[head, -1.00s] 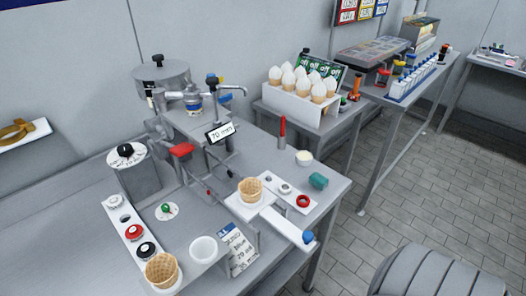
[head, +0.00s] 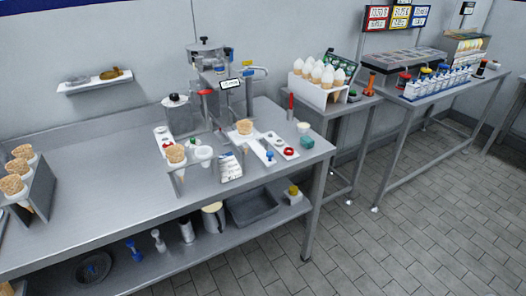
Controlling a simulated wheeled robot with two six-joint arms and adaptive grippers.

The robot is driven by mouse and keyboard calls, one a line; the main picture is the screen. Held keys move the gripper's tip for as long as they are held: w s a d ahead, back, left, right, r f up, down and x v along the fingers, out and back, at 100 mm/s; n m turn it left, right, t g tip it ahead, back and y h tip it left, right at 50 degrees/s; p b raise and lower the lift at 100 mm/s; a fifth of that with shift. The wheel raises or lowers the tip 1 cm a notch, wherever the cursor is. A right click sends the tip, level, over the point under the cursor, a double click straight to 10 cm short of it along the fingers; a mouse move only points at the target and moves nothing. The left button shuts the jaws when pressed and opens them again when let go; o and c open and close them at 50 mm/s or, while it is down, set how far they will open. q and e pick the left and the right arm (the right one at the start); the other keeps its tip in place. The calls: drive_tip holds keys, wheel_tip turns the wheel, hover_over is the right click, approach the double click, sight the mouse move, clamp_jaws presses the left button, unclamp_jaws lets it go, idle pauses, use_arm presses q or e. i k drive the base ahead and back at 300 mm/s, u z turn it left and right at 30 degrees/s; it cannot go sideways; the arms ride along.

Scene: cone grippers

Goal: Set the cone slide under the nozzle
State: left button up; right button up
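The cone slide (head: 261,149) is a flat white bar on the steel worktop, with a blue knob (head: 269,156) at its front end. A waffle cone (head: 245,127) stands upright at its back end. The machine (head: 206,58) with the nozzle stands behind and to the left, with a small display (head: 231,84) on it. The nozzle tip is too small to make out, so I cannot tell whether the cone is under it. Neither of my grippers shows in the head view.
A second cone (head: 176,154) stands in a white holder beside a white cup (head: 203,153). A label card (head: 230,167) leans at the worktop's front. A cone rack (head: 39,190) is at far left. The worktop (head: 100,190) between is clear. Filled cones (head: 318,73) stand on a back table.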

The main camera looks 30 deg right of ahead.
sight(250, 140)
drive_tip(key=z, duration=0.55)
drive_tip(key=i, duration=1)
drive_tip(key=z, duration=0.3)
drive_tip(key=k, duration=0.5)
drive_tip(key=u, duration=1.05)
drive_tip(key=i, duration=0.7)
drive_tip(key=z, duration=0.25)
